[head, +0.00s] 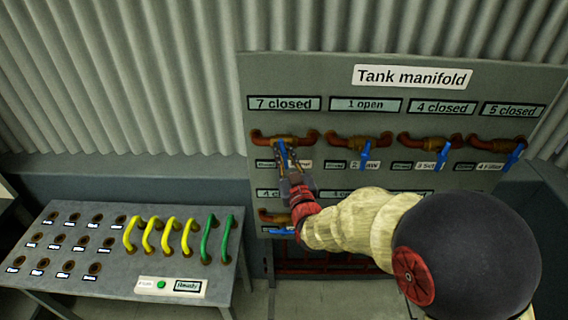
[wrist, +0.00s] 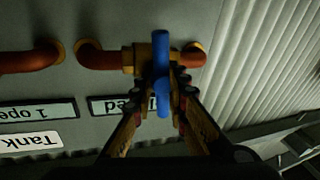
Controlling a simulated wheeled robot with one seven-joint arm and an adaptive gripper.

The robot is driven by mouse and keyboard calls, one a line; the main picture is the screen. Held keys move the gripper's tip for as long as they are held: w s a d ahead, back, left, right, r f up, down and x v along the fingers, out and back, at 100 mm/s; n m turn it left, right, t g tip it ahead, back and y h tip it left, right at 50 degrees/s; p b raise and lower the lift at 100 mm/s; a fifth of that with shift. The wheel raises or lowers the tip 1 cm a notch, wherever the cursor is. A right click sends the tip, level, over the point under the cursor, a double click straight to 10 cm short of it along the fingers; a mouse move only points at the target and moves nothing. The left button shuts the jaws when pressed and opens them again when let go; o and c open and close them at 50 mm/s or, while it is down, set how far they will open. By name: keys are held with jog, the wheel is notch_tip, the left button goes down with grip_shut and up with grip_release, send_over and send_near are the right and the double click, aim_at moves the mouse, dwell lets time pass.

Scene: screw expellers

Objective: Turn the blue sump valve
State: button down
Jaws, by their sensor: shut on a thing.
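The tank manifold panel (head: 430,95) carries several brass valves with blue handles on rust-red pipes. My gripper (head: 289,165) is at the upper-left valve (head: 283,141), under the display reading "7 closed" (head: 284,103). Its fingers are shut on that valve's blue handle (wrist: 161,88), which shows between them in the wrist view. The handle points down in the head view. My fingers partly cover this valve's name label, and I cannot read "sump" on any label. A lower-left valve handle (head: 283,232) lies about level, partly behind my arm.
Upper-row handles to the right hang beside my gripper: a second (head: 365,155), a third (head: 442,158) and a fourth (head: 514,157). A grey bench (head: 105,285) with yellow and green hoses stands at left. My arm hides much of the lower row.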

jog(key=shift+s+a+f+m+b, duration=0.1)
jog(key=shift+f+m+b, duration=0.25)
jog(key=shift+m+b, duration=0.8)
jog(key=shift+r+t+b, duration=0.1)
jog(key=shift+t+b, duration=0.2)
jog(key=shift+b, duration=0.3)
jog(key=c, duration=1.9)
grip_release()
jog(key=shift+a+r, duration=0.1)
jog(key=shift+o, duration=0.4)
jog(key=shift+r, duration=0.1)
jog(key=v, duration=1.2)
